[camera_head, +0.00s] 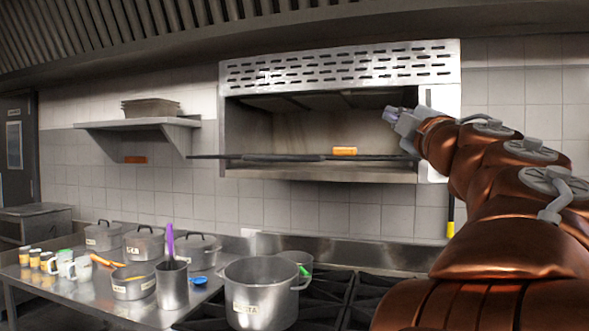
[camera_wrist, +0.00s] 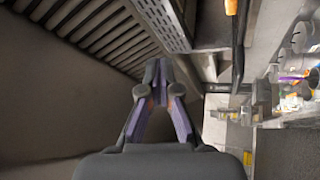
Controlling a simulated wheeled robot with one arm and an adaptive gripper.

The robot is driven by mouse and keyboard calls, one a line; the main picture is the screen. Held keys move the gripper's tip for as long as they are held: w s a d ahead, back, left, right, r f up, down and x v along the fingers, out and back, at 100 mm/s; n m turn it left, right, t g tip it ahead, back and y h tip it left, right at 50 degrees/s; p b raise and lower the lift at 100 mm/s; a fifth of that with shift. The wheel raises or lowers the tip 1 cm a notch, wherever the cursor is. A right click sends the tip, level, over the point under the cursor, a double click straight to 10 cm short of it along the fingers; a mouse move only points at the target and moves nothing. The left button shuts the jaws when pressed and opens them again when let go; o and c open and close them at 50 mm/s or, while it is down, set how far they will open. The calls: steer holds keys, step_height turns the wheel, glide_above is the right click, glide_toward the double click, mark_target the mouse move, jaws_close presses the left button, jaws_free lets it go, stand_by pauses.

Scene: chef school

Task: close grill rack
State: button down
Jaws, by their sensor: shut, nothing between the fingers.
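The grill rack (camera_head: 285,159) is a dark flat shelf low in the mouth of a steel wall grill (camera_head: 340,65). It sticks out past the grill's left side and runs to the right near my arm. In the wrist view the rack (camera_wrist: 238,45) seems to be the dark bar at upper right. My gripper (camera_head: 393,112) is shut and empty, in front of the grill's right part, above the rack's right end. In the wrist view its fingertips (camera_wrist: 156,70) meet, with nothing between them. I cannot tell whether my arm touches the rack.
An orange block (camera_head: 344,151) shows at the rack. A wall shelf (camera_head: 138,123) holds dark trays at left. An overhead hood (camera_head: 150,25) spans the top.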

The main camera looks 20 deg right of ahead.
steer(key=w+a+f+n+g+y+b, duration=0.1)
steer(key=w+a+f+n+g+y, duration=0.25)
steer(key=a+f+n+y, duration=0.35)
steer(key=m+h, duration=0.1)
steer(key=h, duration=0.1)
glide_toward(327, 159)
steer(key=shift+g, duration=0.35)
steer(key=w+a, duration=0.1)
steer(key=w, duration=0.1)
steer(key=w+a, duration=0.1)
steer(key=w, duration=0.1)
steer(key=shift+a+r+p, duration=0.2)
steer(key=shift+a+p, duration=0.05)
steer(key=shift+p, duration=0.1)
steer(key=shift+w+d, duration=0.8)
steer(key=shift+w, duration=0.25)
steer(key=shift+w+p, duration=0.1)
steer(key=shift+p, duration=0.2)
